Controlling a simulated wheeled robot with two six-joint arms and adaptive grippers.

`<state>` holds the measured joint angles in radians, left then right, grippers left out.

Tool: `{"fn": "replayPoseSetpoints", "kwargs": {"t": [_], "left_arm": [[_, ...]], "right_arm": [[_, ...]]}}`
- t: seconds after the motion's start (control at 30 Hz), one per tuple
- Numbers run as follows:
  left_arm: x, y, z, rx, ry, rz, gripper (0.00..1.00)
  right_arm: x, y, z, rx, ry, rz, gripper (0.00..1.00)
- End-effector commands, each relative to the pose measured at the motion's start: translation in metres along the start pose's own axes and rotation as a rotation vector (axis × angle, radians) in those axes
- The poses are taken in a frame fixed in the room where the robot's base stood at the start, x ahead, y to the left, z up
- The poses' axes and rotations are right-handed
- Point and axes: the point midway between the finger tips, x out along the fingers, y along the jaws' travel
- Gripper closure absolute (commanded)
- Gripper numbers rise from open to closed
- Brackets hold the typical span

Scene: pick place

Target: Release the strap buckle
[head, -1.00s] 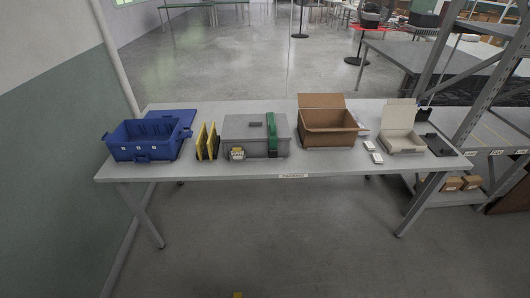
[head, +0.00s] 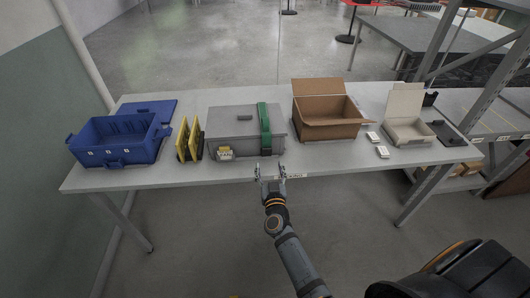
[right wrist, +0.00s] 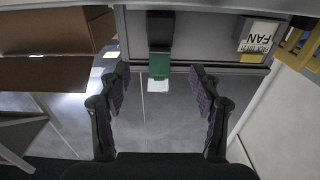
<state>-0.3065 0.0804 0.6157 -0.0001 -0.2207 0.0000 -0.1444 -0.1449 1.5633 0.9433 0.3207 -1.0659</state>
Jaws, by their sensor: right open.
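A grey lidded case (head: 228,125) stands on the table with a green strap (head: 264,118) running over its right part and down its front. In the right wrist view the strap (right wrist: 160,66) shows between my fingers, with a dark section beside it. I cannot clearly make out the buckle. My right gripper (head: 270,172) is open and empty, in front of the table's front edge below the strap. In the right wrist view its fingers (right wrist: 160,75) are spread on both sides of the strap's line, apart from it. My left gripper is in neither view.
Left of the case are yellow upright pieces (head: 188,140) and a blue crate (head: 115,150). To the right are an open cardboard box (head: 325,130), small white pieces (head: 382,152) and a white carton (head: 407,131).

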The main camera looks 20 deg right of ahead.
Motion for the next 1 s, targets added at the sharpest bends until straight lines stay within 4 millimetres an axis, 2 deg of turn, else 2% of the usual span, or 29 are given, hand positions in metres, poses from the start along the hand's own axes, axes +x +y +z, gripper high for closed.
{"fn": "replayPoseSetpoints", "kwargs": {"t": [0.03,0.2,0.33,0.5,0.73,1.0], "left_arm": [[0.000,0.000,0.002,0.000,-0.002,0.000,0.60],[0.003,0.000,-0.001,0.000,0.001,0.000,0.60],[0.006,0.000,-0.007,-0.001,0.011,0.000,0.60],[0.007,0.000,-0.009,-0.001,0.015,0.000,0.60],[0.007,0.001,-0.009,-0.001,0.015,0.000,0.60],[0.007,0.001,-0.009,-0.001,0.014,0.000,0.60]], "right_arm": [[0.013,-0.001,-0.002,-0.001,0.004,-0.002,0.36],[0.048,0.000,0.000,-0.002,0.002,-0.001,0.36],[0.067,-0.001,0.001,-0.001,0.001,-0.002,0.36],[0.077,0.000,0.001,-0.002,-0.001,-0.002,0.36],[0.077,0.000,0.001,-0.001,-0.001,-0.002,0.36],[0.077,-0.001,0.001,-0.001,-0.001,-0.002,0.73]]}}
